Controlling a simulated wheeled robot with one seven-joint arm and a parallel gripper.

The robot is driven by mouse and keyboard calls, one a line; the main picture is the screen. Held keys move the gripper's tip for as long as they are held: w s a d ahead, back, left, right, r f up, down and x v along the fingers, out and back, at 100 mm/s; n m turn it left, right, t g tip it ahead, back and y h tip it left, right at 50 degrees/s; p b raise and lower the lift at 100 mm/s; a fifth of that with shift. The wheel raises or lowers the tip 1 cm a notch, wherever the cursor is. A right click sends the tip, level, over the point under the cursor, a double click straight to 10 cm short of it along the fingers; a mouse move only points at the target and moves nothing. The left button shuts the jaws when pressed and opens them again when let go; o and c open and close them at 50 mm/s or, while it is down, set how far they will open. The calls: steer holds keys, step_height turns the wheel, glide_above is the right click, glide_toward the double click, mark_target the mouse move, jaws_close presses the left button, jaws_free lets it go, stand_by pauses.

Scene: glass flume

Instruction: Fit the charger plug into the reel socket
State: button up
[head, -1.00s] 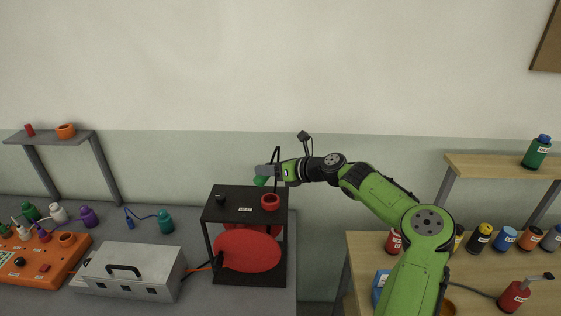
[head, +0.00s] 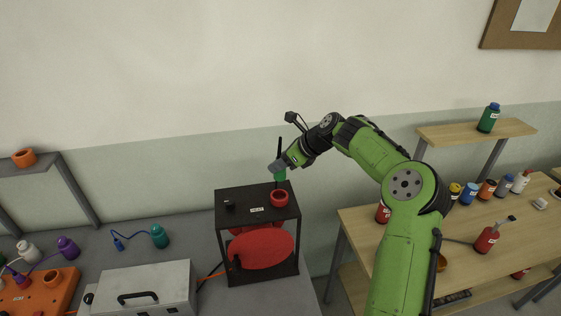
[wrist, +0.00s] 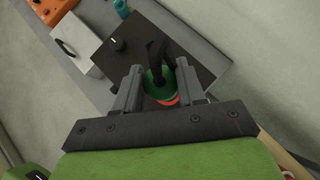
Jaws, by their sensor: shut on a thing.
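My gripper (head: 279,166) is shut on a green charger plug (head: 280,175) with a black cable rising from it. The wrist view also shows the green plug (wrist: 158,84) between the two fingers. The reel (head: 265,249) is a red drum in a black frame. Its socket is a red ring (head: 279,197) on the black top plate. The plug hangs just above the ring, apart from it in the head view. In the wrist view the plug hides most of the red ring (wrist: 170,102); only its edge shows.
A black knob (head: 229,205) and a white label sit on the reel's top plate. A grey box (head: 145,285) with a handle and an orange power strip (head: 45,291) stand to the left. A wooden table (head: 455,228) with several bottles is at the right.

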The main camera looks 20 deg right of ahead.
mark_target(285, 177)
steer(key=shift+a+f+b, duration=0.2)
steer(key=shift+f+b, duration=0.35)
steer(key=shift+f, duration=0.2)
step_height(285, 177, down, 5)
steer(key=b, duration=0.3)
steer(key=shift+r, duration=0.2)
steer(key=shift+d, duration=0.1)
steer(key=shift+r+p, duration=0.2)
steer(key=shift+p, duration=0.6)
stand_by(0.4)
steer(key=shift+f, duration=0.2)
steer(key=shift+f, duration=0.35)
steer(key=shift+f+b, duration=0.75)
steer(key=shift+f, duration=0.3)
steer(key=o, duration=1.3)
